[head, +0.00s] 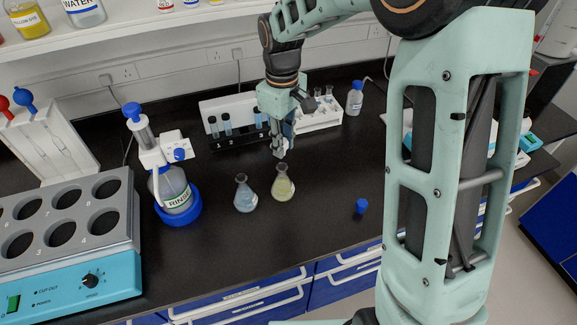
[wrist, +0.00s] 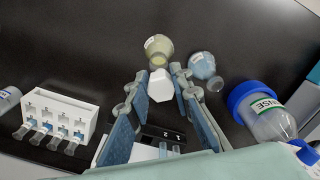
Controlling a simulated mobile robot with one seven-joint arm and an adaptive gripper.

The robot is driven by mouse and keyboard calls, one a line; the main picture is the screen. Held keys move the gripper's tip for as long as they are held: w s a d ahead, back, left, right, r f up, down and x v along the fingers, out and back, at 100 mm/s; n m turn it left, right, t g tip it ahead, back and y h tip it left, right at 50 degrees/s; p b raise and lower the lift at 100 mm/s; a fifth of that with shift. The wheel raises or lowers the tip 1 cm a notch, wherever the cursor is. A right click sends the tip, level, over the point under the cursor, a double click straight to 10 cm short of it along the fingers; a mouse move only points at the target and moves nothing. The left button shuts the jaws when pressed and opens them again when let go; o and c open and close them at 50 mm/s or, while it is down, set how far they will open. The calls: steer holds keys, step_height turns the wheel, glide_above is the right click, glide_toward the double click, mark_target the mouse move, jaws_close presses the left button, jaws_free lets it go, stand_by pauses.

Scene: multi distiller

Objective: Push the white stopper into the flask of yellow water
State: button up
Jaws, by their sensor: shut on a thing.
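The flask of yellow water (head: 283,187) stands upright on the black bench, right of a flask of blue liquid (head: 244,197). My gripper (head: 279,150) is just above the yellow flask's mouth, pointing down. In the wrist view, the white stopper (wrist: 160,87) sits between the finger ends of my gripper (wrist: 160,74), which is shut on it. The yellow flask (wrist: 158,46) lies just beyond the stopper there, and the blue flask (wrist: 202,65) is to its right.
A rinse bottle (head: 174,190) in a blue ring stands left of the flasks. A white tube rack (head: 318,117) and a small blue-capped bottle (head: 354,98) are behind. A blue cap (head: 361,206) lies to the right. The bench in front of the flasks is clear.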

steer(key=shift+w, duration=0.35)
steer(key=shift+f+b, duration=2.1)
steer(key=shift+f, duration=0.5)
steer(key=shift+f+b, duration=0.5)
steer(key=shift+f, duration=0.45)
steer(key=o, duration=0.8)
steer(key=shift+c, duration=0.2)
step_height(320, 180, up, 12)
